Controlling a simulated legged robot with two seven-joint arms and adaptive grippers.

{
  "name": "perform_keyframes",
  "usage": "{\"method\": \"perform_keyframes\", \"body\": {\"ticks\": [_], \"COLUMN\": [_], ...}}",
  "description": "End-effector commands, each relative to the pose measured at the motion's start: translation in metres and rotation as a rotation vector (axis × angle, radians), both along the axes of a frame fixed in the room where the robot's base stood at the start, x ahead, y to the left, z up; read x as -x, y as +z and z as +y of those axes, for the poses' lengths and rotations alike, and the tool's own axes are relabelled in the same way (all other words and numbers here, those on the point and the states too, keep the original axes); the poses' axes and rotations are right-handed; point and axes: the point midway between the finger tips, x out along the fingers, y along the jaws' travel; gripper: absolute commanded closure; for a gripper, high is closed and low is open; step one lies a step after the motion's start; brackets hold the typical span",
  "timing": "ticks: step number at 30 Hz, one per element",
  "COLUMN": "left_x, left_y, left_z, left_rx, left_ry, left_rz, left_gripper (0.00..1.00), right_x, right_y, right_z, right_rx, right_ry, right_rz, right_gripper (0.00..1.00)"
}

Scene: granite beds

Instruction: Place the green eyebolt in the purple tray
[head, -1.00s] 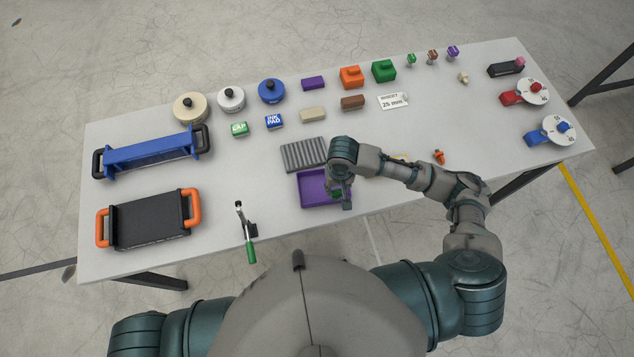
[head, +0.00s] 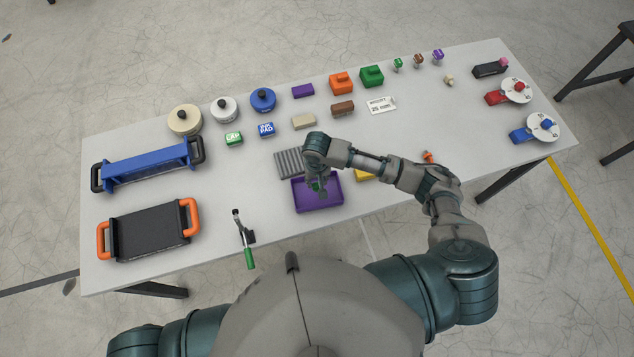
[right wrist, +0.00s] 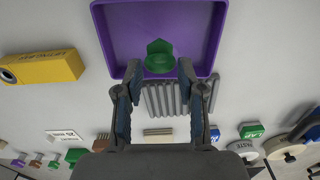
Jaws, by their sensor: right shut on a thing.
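The green eyebolt (right wrist: 159,57) is held between the fingertips of my right gripper (right wrist: 160,70), which is shut on it. In the head view a small green part of the eyebolt (head: 316,187) shows below the right gripper (head: 319,188); the hand hides much of the rest. The purple tray (head: 331,205) lies near the table's front edge, and the gripper is over its inside. In the right wrist view the purple tray (right wrist: 106,30) surrounds the eyebolt in the picture. I cannot tell whether the eyebolt touches the tray floor. My left gripper is not in view.
A grey ribbed block (head: 286,164) lies just behind the tray. A yellow block (head: 364,175) lies right of it, partly behind my arm. A green-handled tool (head: 245,240) lies to the left. Blocks and pots line the back. The table between tray and black tray (head: 152,232) is mostly clear.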

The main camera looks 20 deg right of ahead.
Motion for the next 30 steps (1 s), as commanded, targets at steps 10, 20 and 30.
{"method": "perform_keyframes", "body": {"ticks": [10,20,30], "left_x": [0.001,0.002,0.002], "left_y": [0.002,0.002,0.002], "left_z": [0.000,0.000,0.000], "left_rx": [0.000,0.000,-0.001], "left_ry": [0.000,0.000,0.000], "left_rz": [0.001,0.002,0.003], "left_gripper": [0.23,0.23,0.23], "right_x": [-0.003,-0.003,-0.003], "right_y": [-0.034,-0.037,-0.036], "right_z": [-0.001,-0.001,-0.001], "right_rx": [0.001,0.000,0.000], "right_ry": [0.000,0.001,0.001], "right_rz": [0.002,0.000,0.000], "right_gripper": [1.00,0.49,0.36]}}
